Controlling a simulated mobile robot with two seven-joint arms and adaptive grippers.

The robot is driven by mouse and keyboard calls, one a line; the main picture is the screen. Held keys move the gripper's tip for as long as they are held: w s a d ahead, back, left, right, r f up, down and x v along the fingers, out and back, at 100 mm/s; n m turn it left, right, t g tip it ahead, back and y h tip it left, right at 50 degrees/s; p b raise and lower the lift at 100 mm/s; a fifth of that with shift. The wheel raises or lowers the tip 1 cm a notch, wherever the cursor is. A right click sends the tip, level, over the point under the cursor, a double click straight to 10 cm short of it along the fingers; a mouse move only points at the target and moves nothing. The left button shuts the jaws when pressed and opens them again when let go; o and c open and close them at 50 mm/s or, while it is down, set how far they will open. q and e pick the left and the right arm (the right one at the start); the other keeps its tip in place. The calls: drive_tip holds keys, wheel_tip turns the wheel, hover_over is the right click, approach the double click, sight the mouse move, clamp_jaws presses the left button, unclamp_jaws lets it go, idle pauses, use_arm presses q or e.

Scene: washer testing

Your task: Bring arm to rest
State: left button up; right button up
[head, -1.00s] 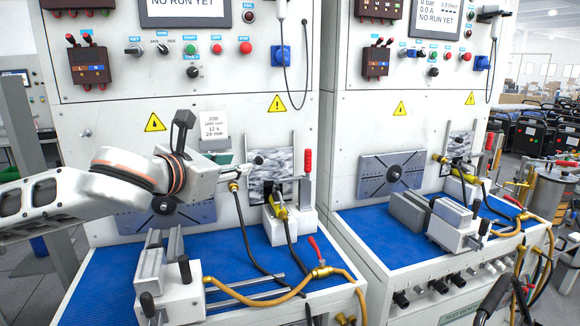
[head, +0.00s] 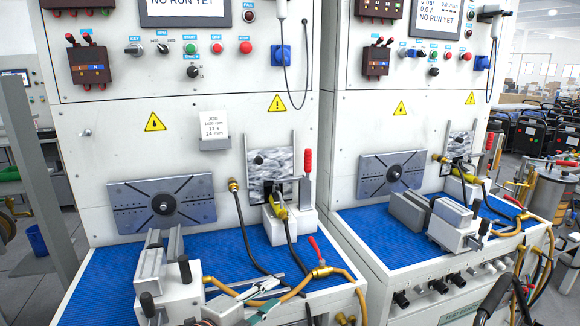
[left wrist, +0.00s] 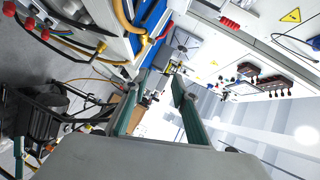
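My left gripper (head: 268,299) is low in the head view, at the front edge of the near test bench (head: 105,285). Its two teal-lined fingers are spread apart with nothing between them. The left wrist view shows the same open gripper (left wrist: 159,82), tilted sideways, with benches and hoses beyond the fingers. My left arm is mostly below the head view's lower edge. My right gripper is in neither view.
A grey vise (head: 165,275) stands left of my gripper. A brown hose (head: 285,297) with a red-handled valve (head: 320,268) runs close by. A slotted plate (head: 162,203) is on the panel, and a second bench (head: 375,240) stands right. Space before the upper panel is clear.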

use_arm(q)
drive_tip(key=s+a+f+n+y, duration=0.2)
drive_tip(key=s+a+f+n, duration=0.3)
drive_tip(key=s+f, duration=0.3)
drive_tip(key=s+a+f+n+g+y, duration=0.1)
drive_tip(key=s+a+f+n+y, duration=0.1)
drive_tip(key=s+a+f+n, duration=0.4)
drive_tip(key=s+a+f+n+g+y, duration=0.1)
drive_tip(key=s+a+f+n+y, duration=0.1)
drive_tip(key=s+a+f+n, duration=0.4)
drive_tip(key=s+f, duration=0.2)
drive_tip(key=f, duration=0.3)
drive_tip(key=s+f+n, duration=0.1)
drive_tip(key=s+f, duration=0.2)
drive_tip(key=f, duration=0.3)
drive_tip(key=shift+s+a+n+y, duration=0.25)
drive_tip(key=shift+s+n+y, duration=0.05)
drive_tip(key=shift+s+y, duration=0.1)
drive_tip(key=shift+r, duration=0.1)
